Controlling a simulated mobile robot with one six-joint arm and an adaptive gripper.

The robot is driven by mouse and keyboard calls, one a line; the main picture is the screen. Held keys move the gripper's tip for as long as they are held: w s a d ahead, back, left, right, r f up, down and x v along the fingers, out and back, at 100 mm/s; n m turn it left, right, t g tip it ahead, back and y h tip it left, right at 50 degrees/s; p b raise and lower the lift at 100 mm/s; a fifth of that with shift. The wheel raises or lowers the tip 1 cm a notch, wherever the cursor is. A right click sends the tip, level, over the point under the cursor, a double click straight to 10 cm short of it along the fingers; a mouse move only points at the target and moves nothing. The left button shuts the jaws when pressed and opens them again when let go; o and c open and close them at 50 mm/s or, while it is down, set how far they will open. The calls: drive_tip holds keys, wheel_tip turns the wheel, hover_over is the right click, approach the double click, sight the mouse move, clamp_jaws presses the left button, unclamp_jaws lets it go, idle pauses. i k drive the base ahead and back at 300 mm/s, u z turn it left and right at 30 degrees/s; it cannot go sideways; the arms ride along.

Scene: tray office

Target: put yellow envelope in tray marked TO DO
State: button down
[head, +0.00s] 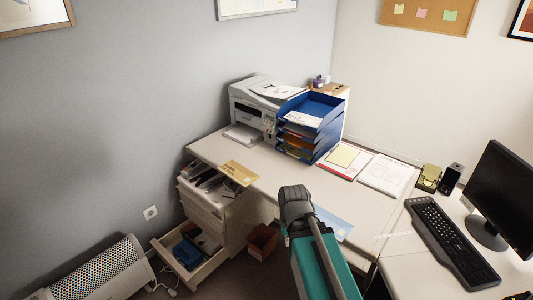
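A yellow envelope (239,172) lies flat at the desk's front left edge, with part of it above the open upper drawer. A stack of blue trays (318,106) stands at the back of the desk, right of the printer. Papers lie in several levels. The tray labels are too small to read, so I cannot tell which is marked TO DO. My green and grey arm rises from the bottom, right of the envelope and well apart from it. Its gripper does not show.
A printer (258,100) stands left of the trays. A light blue sheet (333,222) is partly behind my arm. Drawers (192,262) stand open. A keyboard (452,240) and monitor (505,195) are at right. The middle desk is clear.

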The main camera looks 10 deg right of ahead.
sight(294, 151)
drive_tip(key=u, duration=0.35)
drive_tip(key=i, duration=0.95)
drive_tip(key=u, duration=0.25)
